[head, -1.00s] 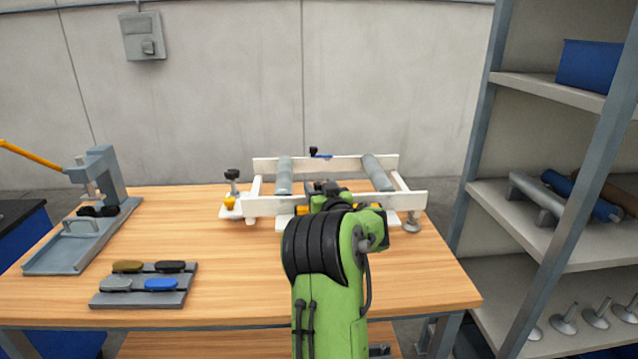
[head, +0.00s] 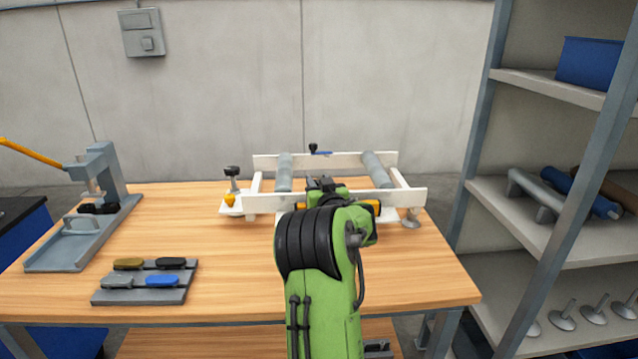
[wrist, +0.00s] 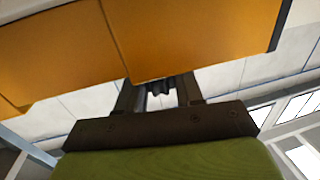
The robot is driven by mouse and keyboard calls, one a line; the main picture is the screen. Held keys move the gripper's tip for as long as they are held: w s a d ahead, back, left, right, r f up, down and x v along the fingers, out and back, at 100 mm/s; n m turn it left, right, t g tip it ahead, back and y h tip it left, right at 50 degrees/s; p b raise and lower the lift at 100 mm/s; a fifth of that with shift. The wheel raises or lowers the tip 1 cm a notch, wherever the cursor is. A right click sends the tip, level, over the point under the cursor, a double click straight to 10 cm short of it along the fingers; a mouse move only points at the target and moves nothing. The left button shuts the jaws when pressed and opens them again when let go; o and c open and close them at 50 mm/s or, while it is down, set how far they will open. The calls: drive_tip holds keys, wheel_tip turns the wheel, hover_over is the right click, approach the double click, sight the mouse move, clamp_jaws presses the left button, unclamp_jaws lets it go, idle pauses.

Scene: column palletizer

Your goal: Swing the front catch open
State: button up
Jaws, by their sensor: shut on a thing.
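The white frame (head: 268,204) stands on the wooden bench, with grey rollers across it. At its front rail an orange part (head: 368,204) shows beside my arm; my arm hides much of that rail. In the wrist view the orange part (wrist: 185,35) fills the top, close above my fingers. My gripper (head: 321,182) is at the front rail, its tips partly hidden by my wrist. In the wrist view my gripper (wrist: 158,92) is shut on a small dark ribbed piece (wrist: 158,87), which I take for the front catch's handle. How far the catch is turned cannot be told.
A blue lever (head: 321,153) with a black knob is on the back rail. A black-topped clamp (head: 232,178) and a yellow knob (head: 230,201) are at the frame's left end. A lever press (head: 98,190) and a grey tray (head: 143,296) stand left; shelving (head: 545,200) is right. The front right bench is clear.

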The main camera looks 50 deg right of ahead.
drive_tip(key=m+g+h, duration=0.2)
drive_tip(key=shift+w+a+g+h, duration=0.15)
drive_tip(key=shift+w+g+h, duration=0.05)
drive_tip(key=shift+g+h, duration=0.1)
drive_tip(key=m+g+h+b, duration=0.1)
drive_tip(key=m+g+b, duration=0.1)
drive_tip(key=g, duration=0.1)
drive_tip(key=shift+f+m+h, duration=0.2)
drive_tip(key=shift+m+h, duration=0.1)
drive_tip(key=shift+h, duration=0.1)
drive_tip(key=shift+s+r+m+g+h+b, duration=0.1)
drive_tip(key=shift+m+g+h+b, duration=0.2)
drive_tip(key=shift+m+g+b, duration=0.25)
drive_tip(key=o, duration=0.9)
drive_tip(key=shift+o, duration=0.2)
drive_tip(key=v, duration=1.5)
drive_tip(key=shift+a, duration=0.3)
